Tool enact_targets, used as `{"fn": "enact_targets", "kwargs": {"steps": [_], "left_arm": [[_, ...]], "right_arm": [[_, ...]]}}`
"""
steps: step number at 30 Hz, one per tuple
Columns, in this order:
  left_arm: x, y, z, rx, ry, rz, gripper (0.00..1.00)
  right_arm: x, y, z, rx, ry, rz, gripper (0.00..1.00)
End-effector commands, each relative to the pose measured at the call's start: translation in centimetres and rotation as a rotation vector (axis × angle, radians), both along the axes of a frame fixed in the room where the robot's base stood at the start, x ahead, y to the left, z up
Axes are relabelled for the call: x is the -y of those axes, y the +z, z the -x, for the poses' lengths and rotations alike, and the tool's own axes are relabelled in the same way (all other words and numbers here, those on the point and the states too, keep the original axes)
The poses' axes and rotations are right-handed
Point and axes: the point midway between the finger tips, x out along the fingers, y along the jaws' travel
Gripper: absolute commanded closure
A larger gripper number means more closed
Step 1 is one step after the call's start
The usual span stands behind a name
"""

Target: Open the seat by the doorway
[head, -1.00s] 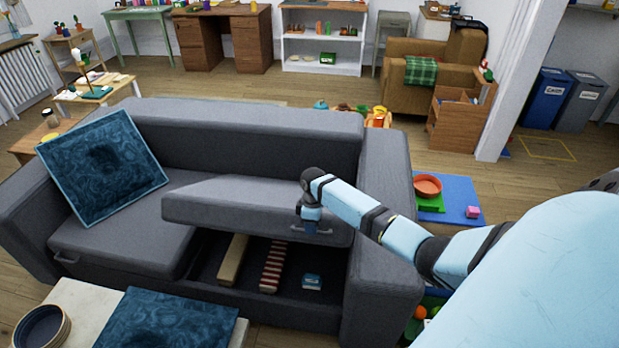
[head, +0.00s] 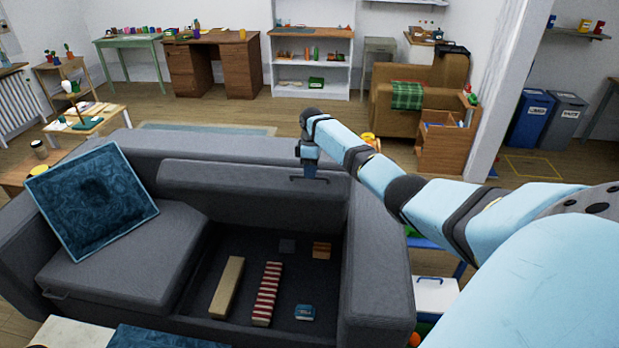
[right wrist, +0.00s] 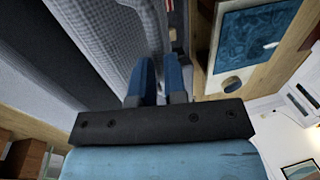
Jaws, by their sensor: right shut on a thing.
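The grey sofa's right-hand seat (head: 235,183), on the side nearer the doorway, is tilted up steeply in front of the backrest. The storage well (head: 258,252) under it is exposed. My right gripper (head: 310,176) is at the seat's raised front edge, shut on its dark handle (head: 296,178). In the right wrist view the two blue fingers (right wrist: 160,82) are close together beside grey upholstery (right wrist: 98,45); the handle is not clear there. The left-hand seat (head: 125,245) is flat and closed. My left gripper is not in view.
The well holds a beige block (head: 227,287), a red-and-white striped item (head: 267,293), a blue box (head: 305,313) and an orange-brown item (head: 321,250). A blue cushion (head: 92,205) leans on the left seat. The sofa's right armrest (head: 376,265) stands beside the well.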

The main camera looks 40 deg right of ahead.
Motion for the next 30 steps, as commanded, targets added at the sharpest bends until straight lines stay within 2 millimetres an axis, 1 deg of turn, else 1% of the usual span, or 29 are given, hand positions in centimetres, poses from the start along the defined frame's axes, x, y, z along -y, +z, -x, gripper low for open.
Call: {"fn": "enact_targets", "kwargs": {"steps": [1, 13, 14, 15, 17, 30], "left_arm": [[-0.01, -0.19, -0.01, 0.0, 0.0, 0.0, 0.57], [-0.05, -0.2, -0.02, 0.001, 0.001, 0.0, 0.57], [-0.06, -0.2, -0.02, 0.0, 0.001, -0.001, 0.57], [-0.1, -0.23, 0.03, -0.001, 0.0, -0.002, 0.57], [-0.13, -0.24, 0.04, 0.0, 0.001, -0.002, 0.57], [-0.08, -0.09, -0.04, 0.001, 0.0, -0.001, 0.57]], "right_arm": [[0.41, -0.71, 0.21, -0.006, -0.004, 0.008, 1.0], [0.53, -0.77, 0.23, -0.01, -0.003, 0.009, 1.0], [0.53, -0.78, 0.23, -0.01, -0.003, 0.009, 0.83], [0.52, -0.8, 0.23, -0.01, -0.003, 0.009, 0.74], [0.5, -0.75, 0.23, -0.011, -0.003, 0.009, 0.61], [0.44, -0.39, 0.09, -0.006, -0.003, 0.006, 0.61]]}}
